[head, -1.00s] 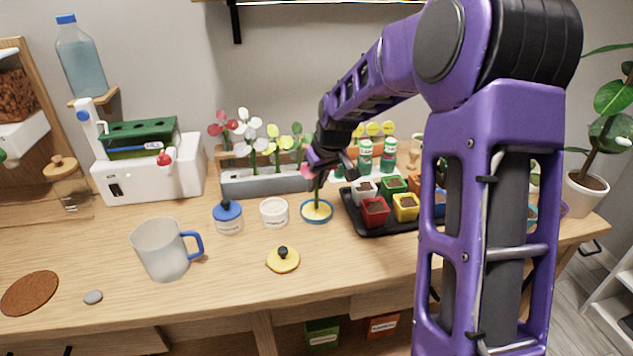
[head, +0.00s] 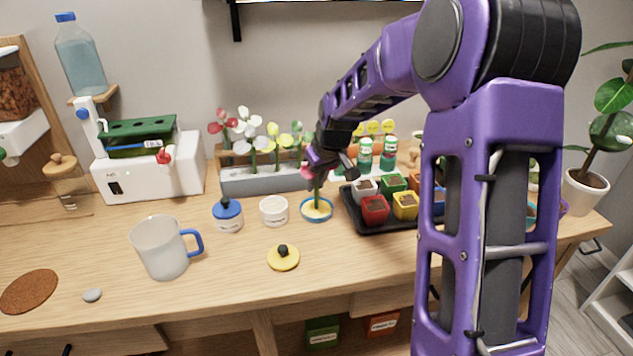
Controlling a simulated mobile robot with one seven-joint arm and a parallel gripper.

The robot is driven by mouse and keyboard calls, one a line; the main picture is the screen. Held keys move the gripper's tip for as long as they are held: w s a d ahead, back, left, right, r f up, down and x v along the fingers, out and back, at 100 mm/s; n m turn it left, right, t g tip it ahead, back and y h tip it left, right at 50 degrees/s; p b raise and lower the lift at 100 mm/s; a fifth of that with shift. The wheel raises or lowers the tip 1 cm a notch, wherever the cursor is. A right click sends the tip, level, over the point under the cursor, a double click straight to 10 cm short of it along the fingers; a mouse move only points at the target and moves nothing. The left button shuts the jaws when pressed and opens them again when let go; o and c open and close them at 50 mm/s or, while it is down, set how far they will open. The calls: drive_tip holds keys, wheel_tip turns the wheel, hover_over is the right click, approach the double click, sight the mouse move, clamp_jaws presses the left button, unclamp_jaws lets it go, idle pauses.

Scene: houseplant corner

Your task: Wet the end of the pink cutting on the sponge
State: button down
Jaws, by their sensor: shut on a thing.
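My gripper (head: 318,168) is shut on the pink cutting (head: 307,173), whose pink head shows just left of the jaws. Its green stem hangs down from the jaws, roughly upright, over a round blue-rimmed dish with a yellow sponge (head: 315,212). The lower end of the stem appears to meet the sponge; I cannot tell whether it touches or stands just above it. My fingers partly hide the cutting's upper part.
An open white jar (head: 274,211) and a blue-lidded jar (head: 228,215) stand left of the dish. A black tray (head: 360,223) of coloured pots is close on the right. A yellow lid (head: 283,258) and a mug (head: 162,247) are in front. A grey flower rack (head: 255,181) stands behind.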

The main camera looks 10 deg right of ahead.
idle(0.4)
drive_tip(key=shift+r+p, duration=2.55)
drive_tip(key=shift+r, duration=0.95)
